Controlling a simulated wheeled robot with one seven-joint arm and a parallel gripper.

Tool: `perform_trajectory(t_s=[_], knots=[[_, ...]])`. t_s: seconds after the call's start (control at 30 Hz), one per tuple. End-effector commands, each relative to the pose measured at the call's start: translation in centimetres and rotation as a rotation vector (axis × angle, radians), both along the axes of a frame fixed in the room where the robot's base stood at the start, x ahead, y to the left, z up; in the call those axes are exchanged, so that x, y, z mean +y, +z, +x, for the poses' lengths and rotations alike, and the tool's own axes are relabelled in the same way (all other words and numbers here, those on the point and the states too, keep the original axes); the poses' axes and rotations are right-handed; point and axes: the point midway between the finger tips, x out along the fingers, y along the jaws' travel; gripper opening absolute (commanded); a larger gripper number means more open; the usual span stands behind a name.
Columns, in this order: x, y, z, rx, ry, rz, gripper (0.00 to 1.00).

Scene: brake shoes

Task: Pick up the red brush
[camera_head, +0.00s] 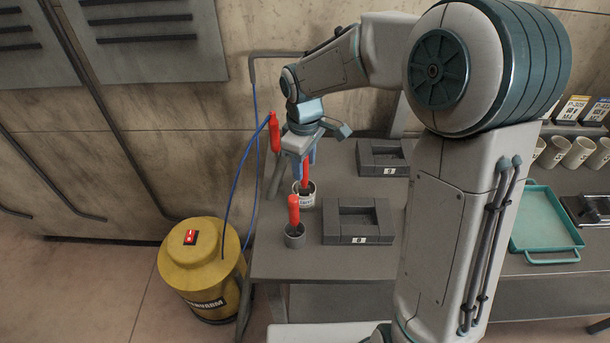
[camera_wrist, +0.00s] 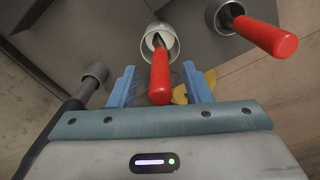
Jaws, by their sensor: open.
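A red-handled tool (camera_head: 305,176), which may be the red brush, stands in a white labelled cup (camera_head: 304,197) near the table's left end. Its lower end is hidden in the cup. My gripper (camera_head: 304,164) is directly above that cup, pointing down, with blue fingers apart. In the wrist view, the red handle (camera_wrist: 160,78) lies between the two open fingers (camera_wrist: 160,87), with a gap visible on each side. A second red-handled tool (camera_head: 294,209) stands in a grey cup (camera_head: 294,238) closer to the table's front; it also shows at upper right in the wrist view (camera_wrist: 265,36).
Two dark frames (camera_head: 329,235) (camera_head: 368,160) lie on the table right of the cups. A red tool (camera_head: 275,133) on a blue hose hangs at the table's left edge. A yellow canister (camera_head: 205,275) stands on the floor. A teal tray (camera_head: 545,220) is at right.

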Motion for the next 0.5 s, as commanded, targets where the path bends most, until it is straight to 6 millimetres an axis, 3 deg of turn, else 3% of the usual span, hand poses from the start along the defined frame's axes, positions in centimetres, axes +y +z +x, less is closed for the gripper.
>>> perform_trajectory(t_s=[0.3, 0.47, 0.5], knots=[[0.03, -0.75, -0.02, 0.0, 0.0, 0.0, 0.44], [0.03, -0.73, -0.02, 0.0, 0.0, 0.0, 0.0], [0.03, -0.73, -0.02, 0.0, 0.0, 0.0, 0.0]])
